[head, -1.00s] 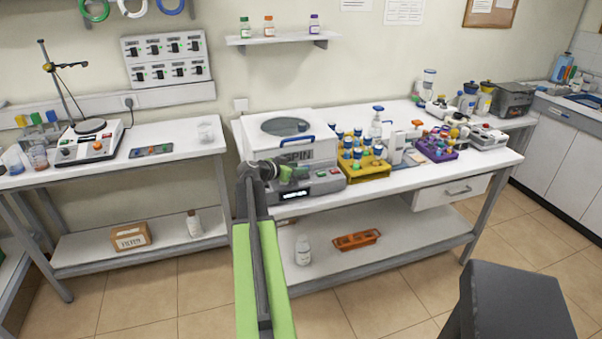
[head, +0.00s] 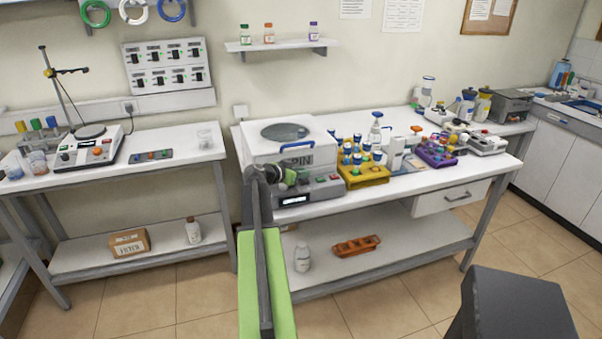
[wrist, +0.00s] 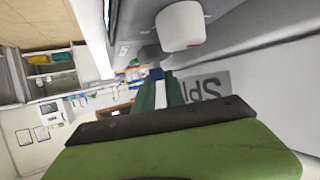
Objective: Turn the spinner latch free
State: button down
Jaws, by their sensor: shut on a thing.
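The spinner (head: 262,150) is a white box with a round dark window in its lid, a blue handle (head: 297,145) and the letters SPIN on its front. My gripper (head: 300,178) is at the left part of that front, above the grey control panel. In the wrist view, my green fingers (wrist: 160,92) are shut on a small blue and white piece (wrist: 157,73), which I take for the spinner latch. The fingers hide most of it, so its turn angle cannot be told. The SPIN lettering (wrist: 203,86) shows upside down beside the fingers.
A white rounded knob (wrist: 180,27) stands close to the fingers in the wrist view. A yellow rack (head: 364,177) of blue-capped tubes is just right of the spinner. A black stool (head: 515,300) stands at the lower right. Floor is free in front of the bench.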

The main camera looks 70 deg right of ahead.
jog(key=shift+w+a, duration=0.15)
jog(key=shift+a+f+n+t, duration=0.1)
jog(key=shift+a+n+t, duration=0.2)
jog(key=shift+t, duration=0.1)
jog(key=n+t, duration=0.2)
jog(key=t, duration=0.1)
jog(key=shift+s+a+n+h, duration=0.15)
jog(key=shift+s+n+h, duration=0.15)
jog(key=shift+s+h, duration=0.1)
jog(key=n+t, duration=0.1)
jog(key=t, duration=0.1)
jog(key=n+t, duration=0.3)
jog(key=n, duration=0.1)
jog(key=shift+s+d+t+y, duration=0.3)
jog(key=shift+s+t+y, duration=0.05)
jog(key=shift+t+y, duration=0.05)
jog(key=shift+s+n+t+y, duration=0.15)
jog(key=shift+n+t+y, duration=0.85)
jog(key=shift+n+t, duration=0.75)
jog(key=shift+n, duration=0.25)
jog(key=c, duration=1.4)
grip_release()
